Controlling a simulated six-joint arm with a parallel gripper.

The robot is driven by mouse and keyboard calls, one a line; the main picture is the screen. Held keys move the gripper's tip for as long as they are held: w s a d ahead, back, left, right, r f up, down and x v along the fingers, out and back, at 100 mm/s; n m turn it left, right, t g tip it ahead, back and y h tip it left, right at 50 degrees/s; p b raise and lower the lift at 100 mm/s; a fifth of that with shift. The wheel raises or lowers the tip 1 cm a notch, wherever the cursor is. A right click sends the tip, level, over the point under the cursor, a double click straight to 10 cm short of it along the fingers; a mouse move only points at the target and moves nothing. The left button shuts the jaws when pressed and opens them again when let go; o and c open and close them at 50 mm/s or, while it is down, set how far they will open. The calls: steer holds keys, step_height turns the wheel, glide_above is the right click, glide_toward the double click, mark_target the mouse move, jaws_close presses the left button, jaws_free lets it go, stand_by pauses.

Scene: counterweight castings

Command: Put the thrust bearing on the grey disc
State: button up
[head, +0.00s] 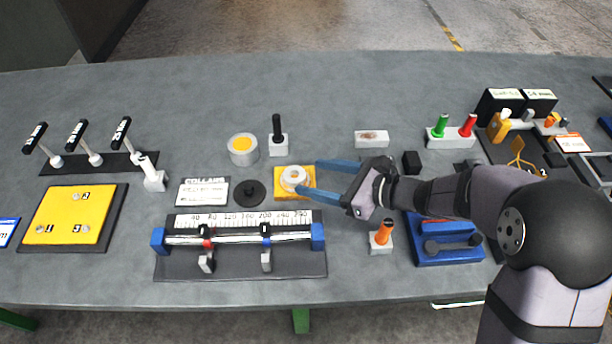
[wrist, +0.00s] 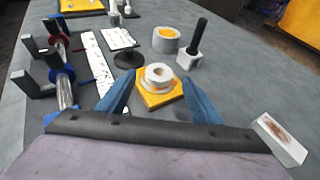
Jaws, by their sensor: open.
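The thrust bearing looks to be the white ring (head: 293,176) with a hole, sitting on a square yellow pad (head: 280,192). In the wrist view the ring (wrist: 158,74) shows between my fingertips, with orange around its base. The grey disc looks to be the dark flat disc (head: 250,196) with a small raised centre, left of the pad; it also shows in the wrist view (wrist: 129,62). My gripper (head: 308,177) is open and empty, its blue fingers reaching from the right toward the ring. I cannot tell whether the fingertips are level with it or above it.
A light grey cup (head: 243,155) with a yellow top and a black-handled block (head: 278,146) stand behind. A scale rail (head: 240,237) with clamps lies in front. A white label card (head: 203,192) lies left of the disc. An orange-handled block (head: 381,240) stands at front right.

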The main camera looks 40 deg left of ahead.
steer(key=v, duration=0.7)
steer(key=shift+d+r+b, duration=0.15)
steer(key=shift+d+b, duration=0.05)
steer(key=shift+b, duration=0.25)
steer(key=w+d+r+n+t+h+p, duration=0.2)
steer(key=d+r+n+h, duration=0.2)
steer(key=d+r+n, duration=0.55)
steer(key=d+f+h, duration=0.1)
steer(key=d+f, duration=0.2)
steer(key=d, duration=0.1)
steer(key=s+d+f+n+h, duration=0.1)
steer(key=d+f, duration=0.3)
steer(key=d, duration=0.1)
steer(key=s+d+f+n+h, duration=0.1)
steer(key=d+f+h, duration=0.1)
steer(key=d+f, duration=0.1)
steer(key=shift+s+d+f, duration=0.15)
steer(key=shift+d, duration=0.5)
steer(key=s+d+f+n+h, duration=0.2)
steer(key=d+f, duration=0.1)
steer(key=d, duration=0.5)
steer(key=s+d+f+n+h, duration=0.2)
steer(key=s+d+f+h, duration=0.1)
steer(key=d, duration=0.5)
steer(key=shift+t, duration=0.3)
